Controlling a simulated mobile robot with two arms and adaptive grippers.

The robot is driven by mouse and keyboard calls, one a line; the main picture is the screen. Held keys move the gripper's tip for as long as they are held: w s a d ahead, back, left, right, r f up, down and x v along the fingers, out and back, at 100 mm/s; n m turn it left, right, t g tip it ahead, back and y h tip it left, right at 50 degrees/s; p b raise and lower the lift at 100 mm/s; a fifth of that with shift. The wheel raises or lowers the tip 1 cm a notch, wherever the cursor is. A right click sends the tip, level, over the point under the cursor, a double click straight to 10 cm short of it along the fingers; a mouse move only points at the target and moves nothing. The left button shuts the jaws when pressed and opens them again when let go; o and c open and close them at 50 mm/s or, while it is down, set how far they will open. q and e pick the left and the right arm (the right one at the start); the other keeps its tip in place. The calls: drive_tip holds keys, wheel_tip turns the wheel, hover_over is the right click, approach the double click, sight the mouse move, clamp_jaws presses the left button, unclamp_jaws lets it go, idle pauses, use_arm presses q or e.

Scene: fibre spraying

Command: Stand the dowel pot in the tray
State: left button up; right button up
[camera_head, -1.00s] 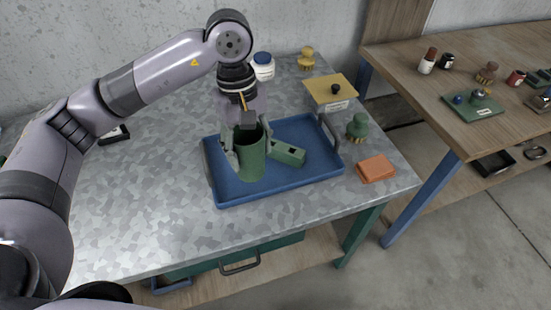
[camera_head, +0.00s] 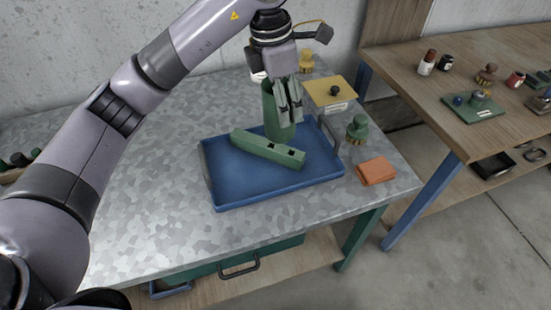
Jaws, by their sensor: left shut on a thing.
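The dowel pot (camera_head: 271,110) is a green cylinder, upright or nearly so, at the far side of the blue tray (camera_head: 240,190). My left gripper (camera_head: 288,112) points down at its upper part and is shut on it, hiding part of the rim. The pot's lower end appears over the tray floor; I cannot tell whether it touches. A long green block with square holes (camera_head: 262,149) lies in the tray just in front of the pot. My right gripper is not in view.
A yellow board with a black knob (camera_head: 332,91), a green-topped brush (camera_head: 357,129) and an orange block (camera_head: 376,170) sit right of the tray. A yellow brush (camera_head: 306,61) stands behind. The metal tabletop (camera_head: 150,185) left of the tray is clear.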

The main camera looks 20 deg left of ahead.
sight(274, 127)
use_arm(q)
wheel_tip(274, 127, down, 18)
drive_tip(key=p, duration=0.4)
drive_tip(key=shift+f, duration=0.2)
drive_tip(key=o, duration=1.2)
drive_tip(key=shift+r, duration=0.5)
drive_tip(key=r+b, duration=0.1)
drive_tip(key=r, duration=0.2)
drive_tip(key=a+r+b, duration=0.1)
drive_tip(key=r, duration=0.3)
drive_tip(key=s+r+b, duration=0.1)
drive_tip(key=r, duration=0.3)
drive_tip(key=shift+a+r+b, duration=0.1)
drive_tip(key=shift+a+b, duration=0.2)
